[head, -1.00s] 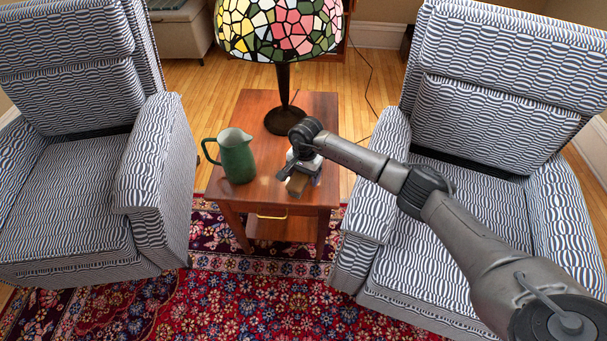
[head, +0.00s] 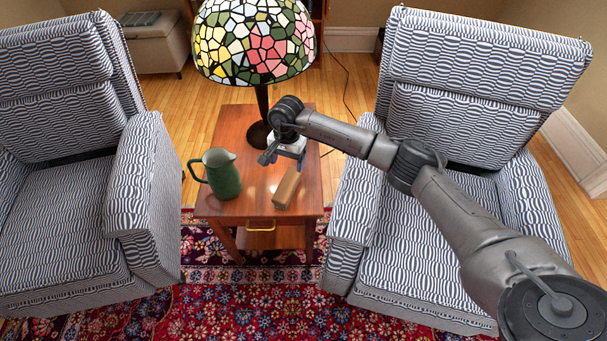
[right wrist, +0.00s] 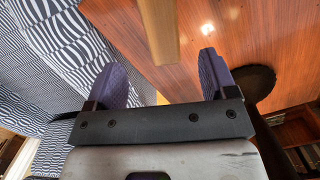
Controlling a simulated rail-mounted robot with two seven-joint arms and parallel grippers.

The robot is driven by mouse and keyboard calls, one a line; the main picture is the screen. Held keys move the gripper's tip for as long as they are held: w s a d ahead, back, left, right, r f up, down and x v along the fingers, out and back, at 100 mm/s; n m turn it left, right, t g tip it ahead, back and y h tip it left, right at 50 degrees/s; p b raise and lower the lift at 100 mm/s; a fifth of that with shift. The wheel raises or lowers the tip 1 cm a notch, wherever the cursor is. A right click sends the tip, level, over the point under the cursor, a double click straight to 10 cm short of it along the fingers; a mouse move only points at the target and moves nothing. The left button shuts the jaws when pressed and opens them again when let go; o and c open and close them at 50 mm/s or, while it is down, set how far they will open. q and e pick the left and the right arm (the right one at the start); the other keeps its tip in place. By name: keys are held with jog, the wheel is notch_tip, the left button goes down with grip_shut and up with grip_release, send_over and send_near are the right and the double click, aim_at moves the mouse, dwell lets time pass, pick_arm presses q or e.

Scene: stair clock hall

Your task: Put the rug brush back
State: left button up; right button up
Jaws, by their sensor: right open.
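The rug brush (head: 287,187), a narrow block with a tan wooden top, lies on the small wooden side table (head: 234,206), right of the green jug. It also shows in the right wrist view (right wrist: 158,30), beyond the fingertips and roughly in line with the gap between them. My right gripper (head: 286,158) is over the table behind the brush, apart from it. In the right wrist view its two purple-grey fingers (right wrist: 163,85) are spread wide with nothing between them. My left gripper is out of view.
A green jug (head: 222,174) stands on the table's left. A stained-glass lamp (head: 255,45) on a dark base stands at the back, close to my right gripper. Striped armchairs flank the table, left (head: 138,195) and right (head: 350,215). A patterned red rug (head: 240,310) lies in front.

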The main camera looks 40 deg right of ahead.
jog(key=s+a+f+m+t+y, duration=0.15)
jog(key=a+y, duration=0.35)
jog(key=a, duration=0.6)
jog(key=s+a+m+t+y, duration=0.15)
jog(key=a+y, duration=0.35)
jog(key=a, duration=0.6)
jog(key=s+a+r+m+t+y, duration=0.2)
jog(key=a+r+m+t+y, duration=0.35)
jog(key=m+t, duration=0.55)
jog(key=s+d+f+m+t+h, duration=0.1)
jog(key=s+d+f+m+h, duration=0.15)
jog(key=m+h, duration=0.55)
jog(key=s+d+f+m+h, duration=0.1)
jog(key=s+d+m+h, duration=0.25)
jog(key=m, duration=0.95)
jog(key=s+d+f+m+t+h, duration=0.1)
jog(key=s+d+m+h, duration=0.3)
jog(key=m, duration=0.6)
jog(key=s+d+f+m+g, duration=0.1)
jog(key=s+f+m+g, duration=0.3)
jog(key=s, duration=0.7)
jog(key=s+f+m+g, duration=0.5)
jog(key=s+m+g, duration=0.2)
jog(key=s, duration=0.4)
jog(key=shift+d+m+g+h, duration=0.3)
jog(key=shift+d+g+h, duration=0.1)
jog(key=shift+g, duration=0.1)
jog(key=shift+s, duration=0.1)
notch_tip(320, 180, up, 54)
jog(key=p, duration=5.4)
